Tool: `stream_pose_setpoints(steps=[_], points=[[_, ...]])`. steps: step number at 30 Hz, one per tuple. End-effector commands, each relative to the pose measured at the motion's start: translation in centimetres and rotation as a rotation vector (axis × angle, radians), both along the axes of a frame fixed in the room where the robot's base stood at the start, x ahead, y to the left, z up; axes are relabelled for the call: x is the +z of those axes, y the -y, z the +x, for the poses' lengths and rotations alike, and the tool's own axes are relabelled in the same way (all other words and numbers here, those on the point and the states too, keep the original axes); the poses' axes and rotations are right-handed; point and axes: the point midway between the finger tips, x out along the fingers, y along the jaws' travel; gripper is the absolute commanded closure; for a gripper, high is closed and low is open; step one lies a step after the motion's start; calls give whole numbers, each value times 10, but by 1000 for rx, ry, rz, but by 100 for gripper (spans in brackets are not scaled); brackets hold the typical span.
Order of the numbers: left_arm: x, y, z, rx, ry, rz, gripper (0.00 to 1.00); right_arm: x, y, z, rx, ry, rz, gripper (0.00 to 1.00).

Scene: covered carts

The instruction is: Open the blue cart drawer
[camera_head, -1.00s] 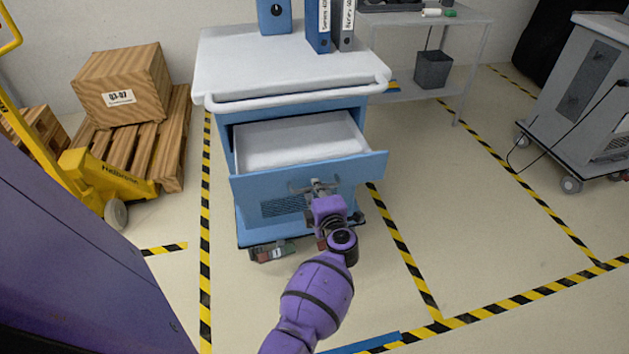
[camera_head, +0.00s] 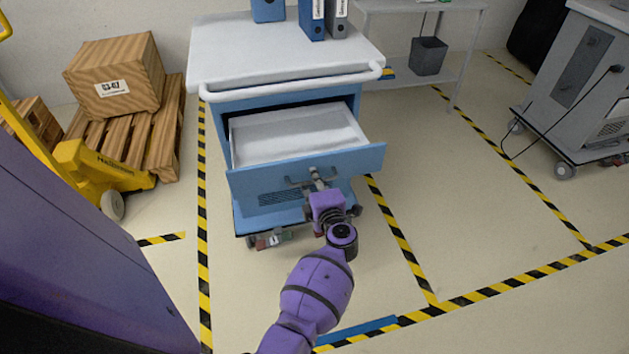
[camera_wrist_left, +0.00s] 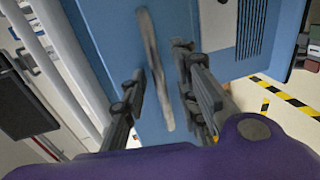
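The blue cart (camera_head: 222,107) has a white top and stands in front of me. Its drawer (camera_head: 240,184) is pulled out, and its pale inside looks empty. The metal bar handle (camera_head: 294,182) is on the drawer front; it also shows in the left wrist view (camera_wrist_left: 152,60). My left gripper (camera_head: 317,176) is at the handle. In the left wrist view its fingers (camera_wrist_left: 158,85) are apart, one on each side of the handle, with gaps visible between. My right gripper is not in view.
Binders (camera_head: 312,20) stand on the cart top. A wooden crate (camera_head: 115,75) on a pallet and a yellow pallet jack (camera_head: 95,165) are at left. A grey cart (camera_head: 575,90) is at right. Floor with striped tape (camera_head: 400,230) is clear in front.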

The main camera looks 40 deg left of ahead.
Motion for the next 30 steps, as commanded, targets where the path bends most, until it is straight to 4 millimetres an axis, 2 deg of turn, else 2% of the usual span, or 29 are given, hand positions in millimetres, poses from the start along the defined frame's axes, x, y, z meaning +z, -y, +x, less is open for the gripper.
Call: stream_pose_setpoints(steps=[8, 11, 21, 25, 30], points=[[0, 4, -3, 0, -1, -1, 72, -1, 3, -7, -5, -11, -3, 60], [2, 14, -12, 0, -2, -2, 72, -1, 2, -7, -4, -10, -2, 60], [16, 67, -57, 0, -1, -3, 72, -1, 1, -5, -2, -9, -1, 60], [20, 80, -69, 0, -1, -2, 72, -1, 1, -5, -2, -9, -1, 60], [23, 89, -76, 0, 0, -1, 72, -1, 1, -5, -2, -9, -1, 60]])
